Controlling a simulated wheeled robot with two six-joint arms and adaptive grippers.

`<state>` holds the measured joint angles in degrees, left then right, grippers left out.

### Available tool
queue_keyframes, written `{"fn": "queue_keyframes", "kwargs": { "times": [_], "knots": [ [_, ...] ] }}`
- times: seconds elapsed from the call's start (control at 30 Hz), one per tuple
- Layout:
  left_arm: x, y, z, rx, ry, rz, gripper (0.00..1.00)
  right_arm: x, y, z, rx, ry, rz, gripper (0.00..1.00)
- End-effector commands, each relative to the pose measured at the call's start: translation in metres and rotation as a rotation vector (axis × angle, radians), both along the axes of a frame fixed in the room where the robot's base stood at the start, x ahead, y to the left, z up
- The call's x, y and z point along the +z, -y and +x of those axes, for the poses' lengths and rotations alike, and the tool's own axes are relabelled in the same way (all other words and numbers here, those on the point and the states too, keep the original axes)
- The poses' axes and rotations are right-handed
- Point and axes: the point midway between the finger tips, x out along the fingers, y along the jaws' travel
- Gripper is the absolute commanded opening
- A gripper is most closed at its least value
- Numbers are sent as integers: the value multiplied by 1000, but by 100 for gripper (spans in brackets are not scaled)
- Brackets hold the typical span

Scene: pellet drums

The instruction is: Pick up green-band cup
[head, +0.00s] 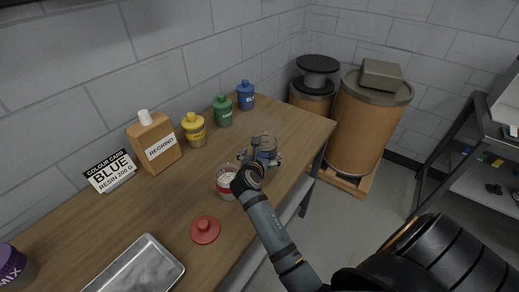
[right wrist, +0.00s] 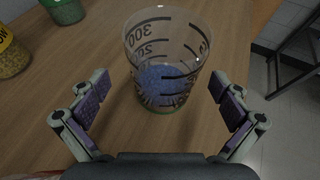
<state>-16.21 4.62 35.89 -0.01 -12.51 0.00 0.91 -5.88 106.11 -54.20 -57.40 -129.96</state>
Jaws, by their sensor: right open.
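The green-band cup (right wrist: 165,62) is clear, has black volume marks, a green rim at its base and blue pellets in its lower part. It stands upright on the wooden table. In the head view the cup (head: 265,143) is partly hidden by my gripper. My right gripper (right wrist: 160,82) is open, with one purple-padded finger on each side of the cup and gaps to both. It also shows in the head view (head: 261,161), low over the table. My left gripper is in neither view.
A second clear cup with a red band and pale contents (head: 226,183) stands close left of my right gripper. A red lid (head: 205,229) and a metal tray (head: 140,268) lie nearer. A REGRIND bottle (head: 155,142) and yellow (head: 195,130), green (head: 222,110) and blue (head: 246,95) bottles stand along the wall.

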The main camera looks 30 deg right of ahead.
Motion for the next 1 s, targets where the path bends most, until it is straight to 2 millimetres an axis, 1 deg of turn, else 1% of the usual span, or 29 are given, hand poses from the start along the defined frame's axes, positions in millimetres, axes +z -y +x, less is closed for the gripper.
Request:
{"fn": "queue_keyframes", "kwargs": {
  "times": [0.07, 0.2, 0.3, 0.37, 0.43, 0.53, 0.63, 0.73, 0.87, 1.0],
  "knots": [
    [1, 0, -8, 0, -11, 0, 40, -2, 5, 5, 0, 1, -2, 100],
    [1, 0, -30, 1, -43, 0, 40, -8, 15, 14, 0, 2, -1, 100],
    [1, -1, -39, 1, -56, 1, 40, -10, 16, 16, -1, 2, 1, 100],
    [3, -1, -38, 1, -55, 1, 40, -12, 21, 21, -1, 1, 0, 100],
    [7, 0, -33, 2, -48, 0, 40, -18, 30, 29, -1, 0, 0, 100],
    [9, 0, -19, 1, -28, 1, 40, -27, 40, 40, -2, 2, 0, 100],
    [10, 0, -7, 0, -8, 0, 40, -31, 46, 46, 0, 1, 3, 100],
    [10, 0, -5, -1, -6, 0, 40, -33, 47, 47, 0, 3, 5, 100],
    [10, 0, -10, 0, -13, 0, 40, -33, 47, 47, 0, 3, 5, 100],
    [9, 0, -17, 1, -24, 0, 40, -33, 47, 47, -1, 3, 4, 81]
  ]
}}
